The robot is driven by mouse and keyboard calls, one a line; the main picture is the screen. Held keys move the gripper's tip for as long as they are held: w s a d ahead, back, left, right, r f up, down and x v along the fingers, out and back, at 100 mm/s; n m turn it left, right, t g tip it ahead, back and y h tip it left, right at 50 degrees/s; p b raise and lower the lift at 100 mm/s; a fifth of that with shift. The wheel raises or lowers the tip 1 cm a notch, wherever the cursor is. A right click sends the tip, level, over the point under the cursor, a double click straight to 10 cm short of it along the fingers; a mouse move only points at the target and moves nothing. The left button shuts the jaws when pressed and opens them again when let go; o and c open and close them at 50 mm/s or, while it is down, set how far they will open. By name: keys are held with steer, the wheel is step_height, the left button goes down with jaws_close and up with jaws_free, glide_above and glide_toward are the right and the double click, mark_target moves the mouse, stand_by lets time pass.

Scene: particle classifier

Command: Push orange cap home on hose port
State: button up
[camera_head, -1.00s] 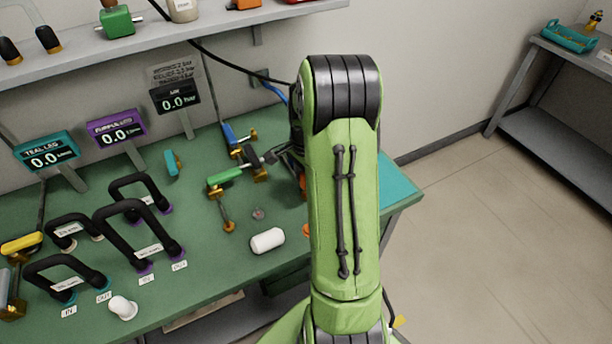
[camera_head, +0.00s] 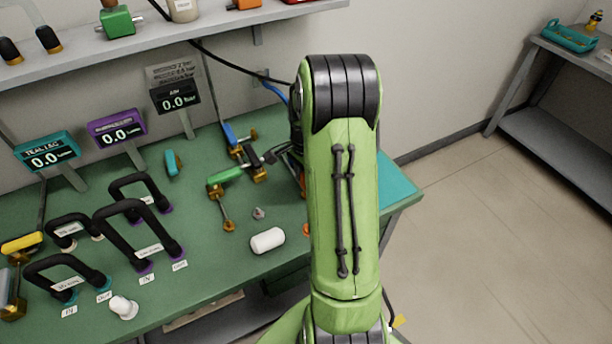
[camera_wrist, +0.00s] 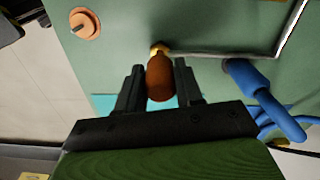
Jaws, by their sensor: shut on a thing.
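The orange cap (camera_wrist: 160,80) shows dark orange in the wrist view, between the two black fingers of my gripper (camera_wrist: 159,70). The fingers are shut on its sides. A brass port end (camera_wrist: 159,48) shows at the cap's far end, and the two look in line and touching. I cannot tell how deep the cap sits on it. In the head view my green arm hides the gripper, the cap and the port.
A round orange piece (camera_wrist: 85,24) lies on the green bench in the wrist view. A blue handle or hose fitting (camera_wrist: 255,85) is close right of my gripper. In the head view, a white cylinder (camera_head: 267,240), a green-handled valve (camera_head: 224,176) and black hose loops (camera_head: 128,210) stand left of my arm.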

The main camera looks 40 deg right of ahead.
steer(key=shift+f+b, duration=1.35)
steer(key=shift+f, duration=0.5)
steer(key=o, duration=1.1)
steer(key=shift+r, duration=0.1)
step_height(320, 180, up, 16)
steer(key=p, duration=0.5)
